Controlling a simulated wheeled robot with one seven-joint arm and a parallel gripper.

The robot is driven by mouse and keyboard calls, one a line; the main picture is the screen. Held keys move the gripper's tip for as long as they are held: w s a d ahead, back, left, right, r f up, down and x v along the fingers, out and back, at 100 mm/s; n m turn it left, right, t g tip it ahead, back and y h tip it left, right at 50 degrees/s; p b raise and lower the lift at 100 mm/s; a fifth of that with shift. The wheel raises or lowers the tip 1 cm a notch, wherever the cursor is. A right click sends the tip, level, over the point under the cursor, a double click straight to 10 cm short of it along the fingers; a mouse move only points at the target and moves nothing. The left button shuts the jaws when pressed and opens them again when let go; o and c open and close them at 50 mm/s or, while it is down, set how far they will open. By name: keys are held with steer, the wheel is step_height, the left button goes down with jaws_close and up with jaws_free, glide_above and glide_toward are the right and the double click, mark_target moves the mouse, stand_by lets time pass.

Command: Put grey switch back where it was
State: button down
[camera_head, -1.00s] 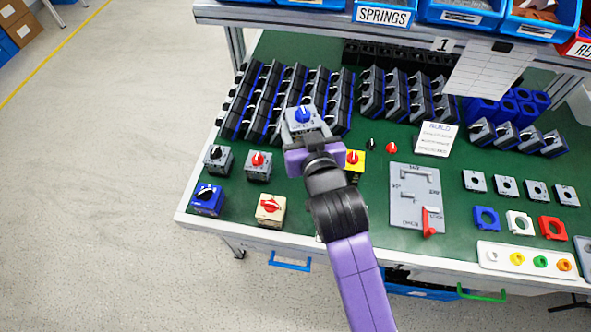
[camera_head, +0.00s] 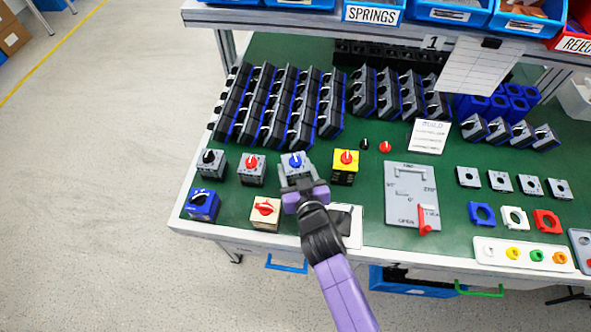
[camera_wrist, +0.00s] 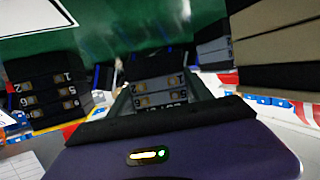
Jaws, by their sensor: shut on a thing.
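The grey switch with a blue knob (camera_head: 294,161) is upright at the tip of my gripper (camera_head: 297,181), which is shut on it. It appears in the row between the grey switch with a red knob (camera_head: 251,167) and the yellow switch with a red knob (camera_head: 345,163). I cannot tell whether its base touches the green table (camera_head: 370,190). In the wrist view its dark, numbered terminal side (camera_wrist: 165,90) shows between the fingers. My gripper hides its near lower part in the head view.
A grey switch with a black knob (camera_head: 211,162) stands at the left. A blue box (camera_head: 202,204) and a beige box with a red knob (camera_head: 264,212) sit in front. Dense switch rows (camera_head: 275,105) stand behind. A grey plate with a red lever (camera_head: 411,190) lies right.

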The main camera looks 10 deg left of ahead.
steer(key=shift+f, duration=0.15)
steer(key=shift+f+b, duration=0.3)
steer(key=shift+b, duration=0.1)
steer(key=shift+f+b, duration=0.25)
steer(key=shift+b, duration=0.05)
steer(key=shift+c, duration=2.2)
jaws_free()
steer(key=shift+r, duration=0.15)
steer(key=shift+r+p, duration=0.25)
steer(key=shift+p, duration=0.2)
steer(key=v, duration=1.2)
steer(key=shift+r, duration=0.25)
